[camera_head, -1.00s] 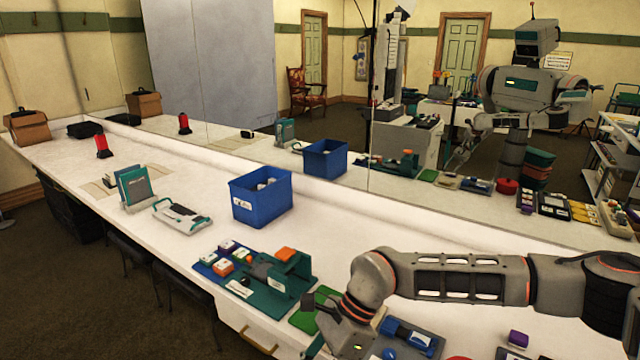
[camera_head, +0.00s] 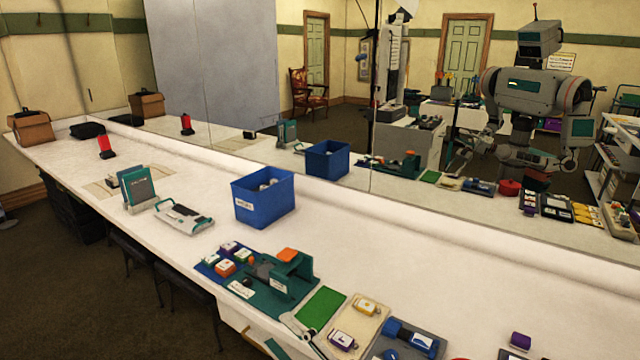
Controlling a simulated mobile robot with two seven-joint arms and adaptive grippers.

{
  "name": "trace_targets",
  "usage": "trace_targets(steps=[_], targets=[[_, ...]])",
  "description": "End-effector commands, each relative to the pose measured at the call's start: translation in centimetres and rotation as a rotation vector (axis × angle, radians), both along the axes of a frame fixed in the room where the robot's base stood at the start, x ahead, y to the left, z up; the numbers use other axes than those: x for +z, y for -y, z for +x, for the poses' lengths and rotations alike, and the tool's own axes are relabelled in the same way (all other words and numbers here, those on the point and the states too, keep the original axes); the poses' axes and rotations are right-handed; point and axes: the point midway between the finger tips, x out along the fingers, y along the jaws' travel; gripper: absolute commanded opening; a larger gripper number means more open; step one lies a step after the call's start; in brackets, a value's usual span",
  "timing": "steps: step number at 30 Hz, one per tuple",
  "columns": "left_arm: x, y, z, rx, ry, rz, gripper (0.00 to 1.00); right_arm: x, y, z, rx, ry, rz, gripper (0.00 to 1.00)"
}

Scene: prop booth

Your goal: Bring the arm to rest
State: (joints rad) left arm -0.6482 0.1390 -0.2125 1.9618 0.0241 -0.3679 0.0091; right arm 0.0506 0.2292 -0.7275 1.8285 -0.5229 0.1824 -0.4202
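Most of the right arm is out of the frame, and whether the fingers are open or shut cannot be told. No held object is visible there. My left gripper is not in view. The mirror behind the counter shows my reflection (camera_head: 533,95) with an arm folded close to the body; its gripper is too small to read.
The long white counter (camera_head: 400,245) holds a blue bin (camera_head: 263,196), a teal fixture (camera_head: 276,284), a beige tray (camera_head: 358,318) and a grey tray with a blue item (camera_head: 409,338). A purple block (camera_head: 520,341) stands at lower right. The counter's middle right is clear.

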Motion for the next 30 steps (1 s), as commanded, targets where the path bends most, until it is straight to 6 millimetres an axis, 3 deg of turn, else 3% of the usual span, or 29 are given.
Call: trace_targets(steps=[1, 4, 7, 12, 15, 21, 30], targets=[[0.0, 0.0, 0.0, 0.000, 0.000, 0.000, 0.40, -2.5, 2.2, 0.3, -0.061, -0.121, 0.041, 0.39], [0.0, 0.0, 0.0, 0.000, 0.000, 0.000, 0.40, -7.5, 6.9, 0.4, -0.181, -0.353, 0.121, 0.39], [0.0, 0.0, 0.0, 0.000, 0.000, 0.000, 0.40, -12.7, 11.4, -0.7, -0.295, -0.563, 0.192, 0.39], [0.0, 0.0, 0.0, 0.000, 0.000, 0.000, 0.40, -20.6, 18.3, -4.9, -0.474, -0.864, 0.293, 0.39], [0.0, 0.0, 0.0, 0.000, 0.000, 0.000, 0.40, -24.1, 21.6, -7.9, -0.563, -1.000, 0.340, 0.39], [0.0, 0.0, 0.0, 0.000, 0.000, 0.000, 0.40, -28.1, 25.6, -12.3, -0.677, -1.162, 0.398, 0.39], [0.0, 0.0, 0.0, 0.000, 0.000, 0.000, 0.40, -28.9, 26.4, -13.3, -0.701, -1.196, 0.411, 0.39]])
